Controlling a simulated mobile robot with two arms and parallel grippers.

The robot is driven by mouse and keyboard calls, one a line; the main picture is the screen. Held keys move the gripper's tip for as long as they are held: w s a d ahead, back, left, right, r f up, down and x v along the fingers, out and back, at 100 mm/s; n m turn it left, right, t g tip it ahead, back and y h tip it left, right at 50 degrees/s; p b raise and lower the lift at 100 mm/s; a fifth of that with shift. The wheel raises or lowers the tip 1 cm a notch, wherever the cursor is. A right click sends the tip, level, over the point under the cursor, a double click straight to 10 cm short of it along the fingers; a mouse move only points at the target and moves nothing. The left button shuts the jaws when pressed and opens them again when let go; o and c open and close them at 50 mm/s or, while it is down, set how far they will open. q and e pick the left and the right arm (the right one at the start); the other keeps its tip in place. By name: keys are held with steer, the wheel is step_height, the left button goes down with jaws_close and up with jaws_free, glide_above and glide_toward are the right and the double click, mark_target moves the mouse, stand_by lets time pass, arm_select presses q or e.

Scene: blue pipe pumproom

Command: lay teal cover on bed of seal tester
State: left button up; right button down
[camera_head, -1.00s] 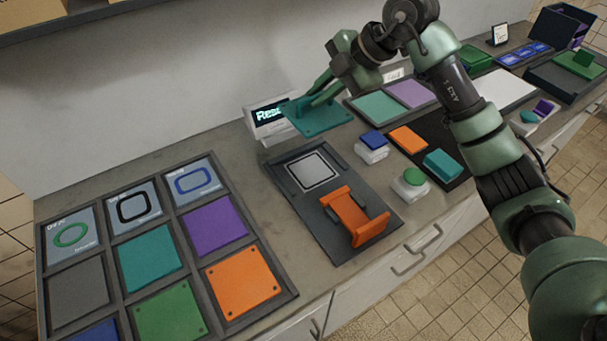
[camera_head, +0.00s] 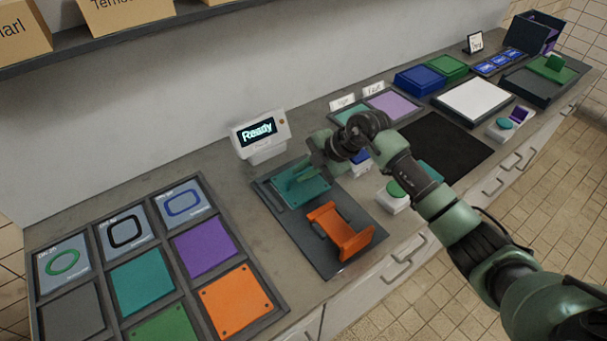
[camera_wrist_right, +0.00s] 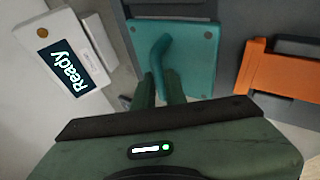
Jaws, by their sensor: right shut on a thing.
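The teal cover (camera_head: 312,190) is a flat square plate with holes near its corners and a raised handle. It is over the bed of the dark grey seal tester (camera_head: 345,262) and hides that bed. Whether it rests on the bed or hovers just above it, I cannot tell. My right gripper (camera_head: 298,177) is shut on the cover's handle. The right wrist view shows the cover (camera_wrist_right: 200,62) beyond the fingers (camera_wrist_right: 162,88), with the handle between them. My left gripper is not in view.
An orange clamp-like part (camera_head: 352,240) stands on the tester's near end. A white display (camera_head: 255,152) reading "Ready" stands behind it. A compartment tray (camera_head: 228,262) with coloured plates is at left. A green-topped button box (camera_head: 396,205) is at right, close to my arm.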

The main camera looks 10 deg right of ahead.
steer(key=shift+f, duration=0.9)
steer(key=c, duration=1.9)
jaws_free()
steer(key=shift+f, duration=0.2)
steer(key=o, duration=0.4)
steer(key=shift+o, duration=0.2)
steer(key=shift+r, duration=0.15)
steer(key=b+v, duration=0.2)
steer(key=v, duration=1)
